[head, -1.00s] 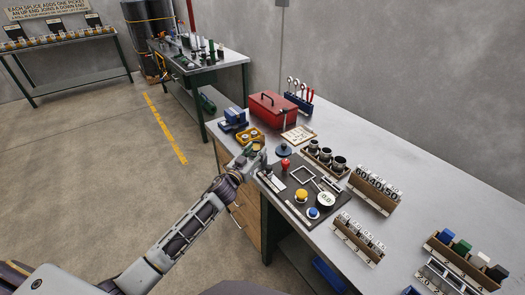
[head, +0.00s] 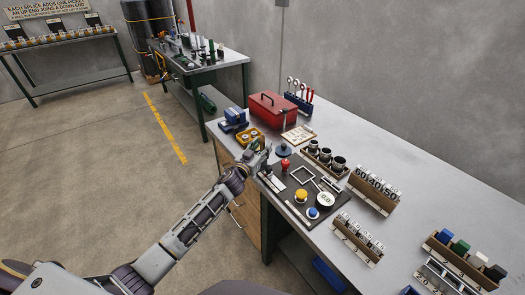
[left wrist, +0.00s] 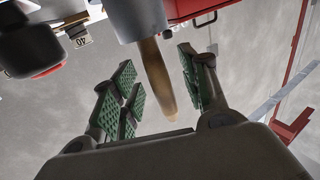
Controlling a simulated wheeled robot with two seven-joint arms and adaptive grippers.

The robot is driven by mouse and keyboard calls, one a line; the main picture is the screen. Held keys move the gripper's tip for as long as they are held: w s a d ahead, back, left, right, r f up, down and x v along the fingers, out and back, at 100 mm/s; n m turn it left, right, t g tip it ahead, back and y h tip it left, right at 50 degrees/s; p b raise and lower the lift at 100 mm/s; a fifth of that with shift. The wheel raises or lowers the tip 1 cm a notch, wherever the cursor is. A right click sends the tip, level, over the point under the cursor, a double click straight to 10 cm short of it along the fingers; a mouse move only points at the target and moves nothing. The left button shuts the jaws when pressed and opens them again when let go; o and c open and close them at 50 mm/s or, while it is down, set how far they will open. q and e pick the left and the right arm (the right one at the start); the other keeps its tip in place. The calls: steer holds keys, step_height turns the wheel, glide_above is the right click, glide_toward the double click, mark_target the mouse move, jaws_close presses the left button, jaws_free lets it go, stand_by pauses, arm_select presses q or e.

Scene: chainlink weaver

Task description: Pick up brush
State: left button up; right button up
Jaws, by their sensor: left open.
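The brush's tapered wooden handle (left wrist: 157,82) shows in the left wrist view, running down the picture from a grey cylinder (left wrist: 138,18); no bristles can be made out. My left gripper (left wrist: 157,62) is open, with its green-padded fingers on either side of the handle and gaps to both. I cannot tell whether the handle is fully between the pads in depth. In the head view my left gripper (head: 262,146) is at the workbench's near left edge, beside a round dark base with a thin post (head: 283,150). The brush is not clear there. My right gripper is not in view.
The red toolbox (head: 272,107) stands behind the gripper. A red-knobbed piece (head: 285,164) and a dark mat (head: 300,190) with several parts lie close to its right. Yellow (head: 250,136) and blue (head: 234,118) items sit behind it.

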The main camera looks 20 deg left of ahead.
arm_select(q)
steer(key=shift+w+d, duration=0.1)
steer(key=shift+w, duration=0.35)
jaws_close()
stand_by(0.3)
